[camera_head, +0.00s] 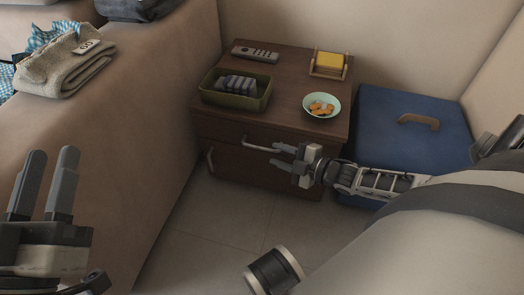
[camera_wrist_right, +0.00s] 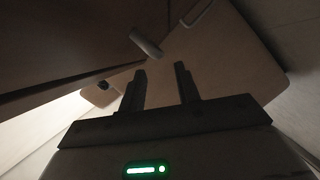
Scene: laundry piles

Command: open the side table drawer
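The brown side table (camera_head: 295,95) stands against the back wall. Its upper drawer has a pale bar handle (camera_head: 258,147), and the drawer front looks flush. A second pale handle (camera_head: 210,159) shows lower on the left. My right gripper (camera_head: 274,156) is open in front of the upper handle, its fingertips close to the bar's right part. In the right wrist view the fingers (camera_wrist_right: 160,72) are apart with nothing between them. A handle (camera_wrist_right: 146,43) lies just beyond the left fingertip; contact cannot be told. My left gripper (camera_head: 52,152) is open and empty at the lower left.
On the table are a remote (camera_head: 255,53), a green basket (camera_head: 212,95), a teal bowl (camera_head: 321,100) and a yellow block in a wooden holder (camera_head: 330,62). A blue lidded box (camera_head: 400,105) stands right. A sofa (camera_head: 150,90) with folded cloth is left. Floor (camera_head: 215,215) in front is clear.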

